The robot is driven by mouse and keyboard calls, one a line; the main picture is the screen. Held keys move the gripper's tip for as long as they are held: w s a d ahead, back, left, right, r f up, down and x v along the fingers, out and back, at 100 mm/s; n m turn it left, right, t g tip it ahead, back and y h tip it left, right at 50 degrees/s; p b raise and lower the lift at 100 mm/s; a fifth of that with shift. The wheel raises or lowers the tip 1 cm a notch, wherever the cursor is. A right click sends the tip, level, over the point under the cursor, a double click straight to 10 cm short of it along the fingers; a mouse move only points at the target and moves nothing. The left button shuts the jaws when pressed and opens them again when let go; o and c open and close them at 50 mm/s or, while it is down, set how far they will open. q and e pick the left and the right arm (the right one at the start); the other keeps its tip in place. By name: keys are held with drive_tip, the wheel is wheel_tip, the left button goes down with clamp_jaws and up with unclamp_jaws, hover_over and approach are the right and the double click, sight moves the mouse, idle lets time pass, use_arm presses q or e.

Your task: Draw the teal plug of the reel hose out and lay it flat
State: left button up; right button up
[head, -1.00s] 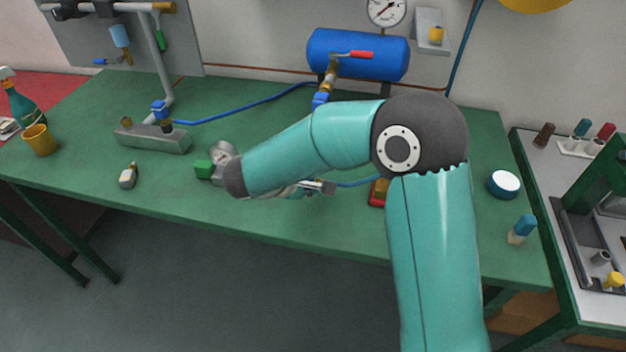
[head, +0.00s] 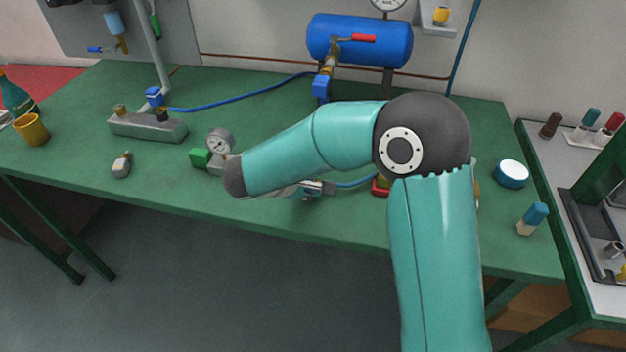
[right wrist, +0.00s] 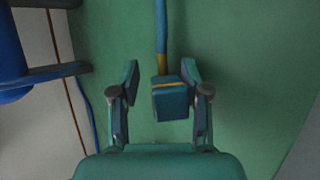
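The teal plug (right wrist: 169,104), a blocky piece with a yellow band, shows in the right wrist view at the end of a blue hose (right wrist: 161,30). My right gripper (right wrist: 160,83) has its two fingers apart, one on each side of the plug. A clear gap shows at the left finger; the right finger is close to the plug, and I cannot tell whether it touches. In the head view my right gripper (head: 316,188) is low over the bench front, mostly hidden by my arm. The hose (head: 355,183) runs right from it, behind my arm. My left gripper is out of view.
On the green bench (head: 260,205) stand a gauge with a green block (head: 200,158), a grey manifold (head: 148,127) and a small fitting (head: 121,166). A blue tank (head: 360,41) is behind. A red item (head: 380,188) is partly hidden by my arm.

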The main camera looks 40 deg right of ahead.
drive_tip(key=shift+o, duration=0.5)
drive_tip(key=v, duration=1.2)
